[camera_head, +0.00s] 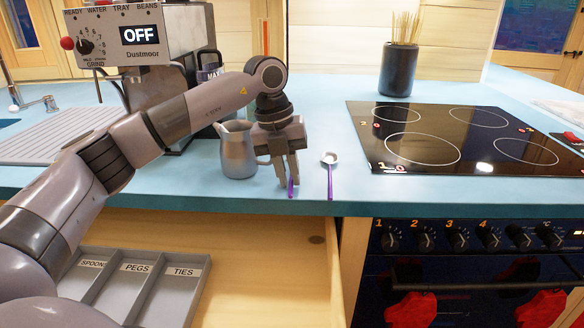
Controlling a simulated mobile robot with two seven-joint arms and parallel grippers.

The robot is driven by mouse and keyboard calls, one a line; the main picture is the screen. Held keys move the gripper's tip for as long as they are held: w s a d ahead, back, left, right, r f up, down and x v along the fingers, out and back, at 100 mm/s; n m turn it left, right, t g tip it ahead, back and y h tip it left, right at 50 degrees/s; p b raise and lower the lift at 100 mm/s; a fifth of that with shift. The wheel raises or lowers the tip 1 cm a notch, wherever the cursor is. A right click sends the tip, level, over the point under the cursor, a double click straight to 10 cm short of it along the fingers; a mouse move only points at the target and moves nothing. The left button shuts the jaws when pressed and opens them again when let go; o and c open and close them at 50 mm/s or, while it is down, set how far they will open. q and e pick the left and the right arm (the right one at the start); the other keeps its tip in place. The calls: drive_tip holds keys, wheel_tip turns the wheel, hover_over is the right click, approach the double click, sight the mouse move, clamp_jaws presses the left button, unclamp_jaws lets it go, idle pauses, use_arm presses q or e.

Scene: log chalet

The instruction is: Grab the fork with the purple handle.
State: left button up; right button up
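My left gripper (288,180) points down at the counter's front part, to the right of a metal pitcher. A purple handle (291,188) shows at its fingertips; the rest of that utensil is hidden behind the gripper, so I cannot tell whether it is a fork. I also cannot tell whether the fingers are shut on it. A second purple-handled utensil (330,180) lies just to the right, with a rounded, spoon-like head at the far end. My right gripper is not in view.
The metal pitcher (238,150) stands close to the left gripper. A coffee machine (140,40) is behind on the left, and a black hob (450,137) is on the right. Below, an open drawer holds a grey divided tray (130,262) with labelled compartments.

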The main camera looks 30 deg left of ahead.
use_arm(q)
clamp_jaws()
